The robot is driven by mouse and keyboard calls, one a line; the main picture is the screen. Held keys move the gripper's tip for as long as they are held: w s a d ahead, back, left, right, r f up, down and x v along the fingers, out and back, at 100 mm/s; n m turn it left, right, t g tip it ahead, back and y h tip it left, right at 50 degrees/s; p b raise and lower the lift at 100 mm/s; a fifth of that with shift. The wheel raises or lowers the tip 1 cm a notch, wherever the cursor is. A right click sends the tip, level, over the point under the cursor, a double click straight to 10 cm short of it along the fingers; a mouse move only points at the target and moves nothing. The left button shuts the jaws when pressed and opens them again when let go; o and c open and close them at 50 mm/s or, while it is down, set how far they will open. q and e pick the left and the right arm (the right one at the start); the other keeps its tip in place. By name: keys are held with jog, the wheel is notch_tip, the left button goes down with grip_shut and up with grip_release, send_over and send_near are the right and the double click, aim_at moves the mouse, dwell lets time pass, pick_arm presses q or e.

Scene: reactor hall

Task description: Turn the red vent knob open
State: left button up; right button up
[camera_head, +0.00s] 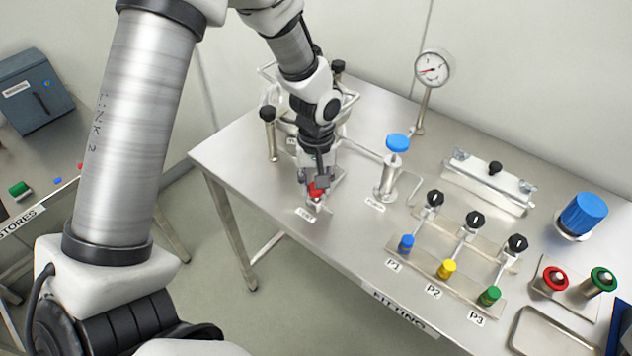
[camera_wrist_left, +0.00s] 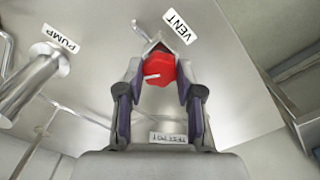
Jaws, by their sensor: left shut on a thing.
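The red vent knob (camera_head: 315,190) sits low near the front left part of the steel table (camera_head: 235,157), behind its small label. My left gripper (camera_head: 318,185) reaches down to it from above. In the left wrist view the red knob (camera_wrist_left: 158,69) lies between the two fingers of my left gripper (camera_wrist_left: 157,80), which are shut on it. A white pointer mark shows on the knob's face, pointing left in that view. The VENT label (camera_wrist_left: 181,26) lies just beyond the knob. My right gripper does not show.
A blue-topped pump post (camera_head: 397,143) stands to the right of the knob, with a gauge (camera_head: 433,68) behind. Black-knobbed valves (camera_head: 473,220) with blue, yellow and green ports stand further right. A black-capped post (camera_head: 268,114) of a frame is close behind my left gripper.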

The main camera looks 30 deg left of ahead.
pick_arm(q)
jog(key=shift+s+f, duration=0.1)
jog(key=shift+s, duration=0.05)
jog(key=o, duration=1.2)
jog(key=shift+c, duration=0.2)
jog(key=shift+r, duration=0.25)
notch_tip(320, 180, up, 12)
jog(key=shift+f, duration=0.2)
